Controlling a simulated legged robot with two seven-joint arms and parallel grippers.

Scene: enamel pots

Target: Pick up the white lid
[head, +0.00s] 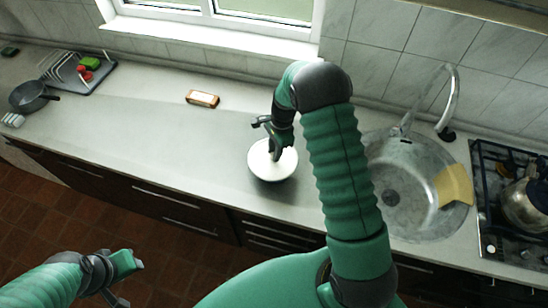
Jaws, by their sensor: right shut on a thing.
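The white lid (262,166) is a round white disc with a darker rim on the grey counter, left of the sink. My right gripper (275,153) reaches down over its middle and is shut on the lid's knob area; the fingers hide the knob itself. I cannot tell whether the lid is lifted or whether a pot is under it. My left gripper (127,278) is low at the left, in front of the cabinets, far from the lid. Its fingers are partly seen, and how far apart they are is unclear.
A round metal sink (413,215) with a tap (447,95) and a yellow cloth (455,186) is right of my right arm. A stove with a kettle (520,208) is farther right. A small brown box (203,98), a dish rack (75,72) and a dark pan (29,97) are at left.

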